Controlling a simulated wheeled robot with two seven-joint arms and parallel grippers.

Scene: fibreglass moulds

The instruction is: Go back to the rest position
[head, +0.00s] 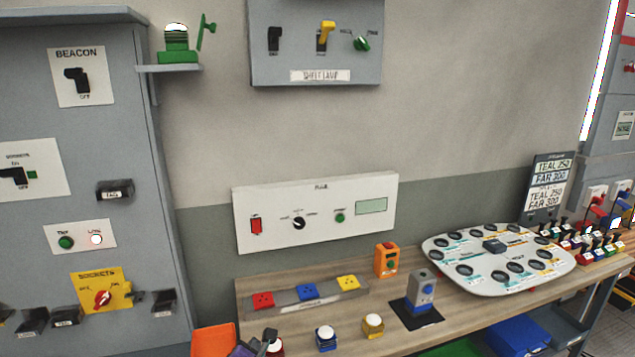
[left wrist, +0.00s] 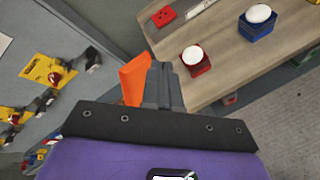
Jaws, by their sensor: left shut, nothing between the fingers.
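My left gripper (head: 266,341) shows at the bottom edge of the head view, purple and dark, by the bench's front left corner. In the left wrist view its grey fingers (left wrist: 162,78) are together with nothing between them. A red button box with a white dome (left wrist: 195,61) sits on the bench just beyond the fingertips, apart from them in the picture. In the head view the gripper partly hides this red box (head: 275,346). My right gripper is in neither view.
The wooden bench (head: 395,335) carries blue (head: 326,338) and yellow (head: 372,325) button boxes, a socket strip (head: 305,297) and an oval board (head: 500,283). An orange bin (head: 213,340) stands beside the bench's left end. A grey cabinet (head: 130,235) with switches is at left.

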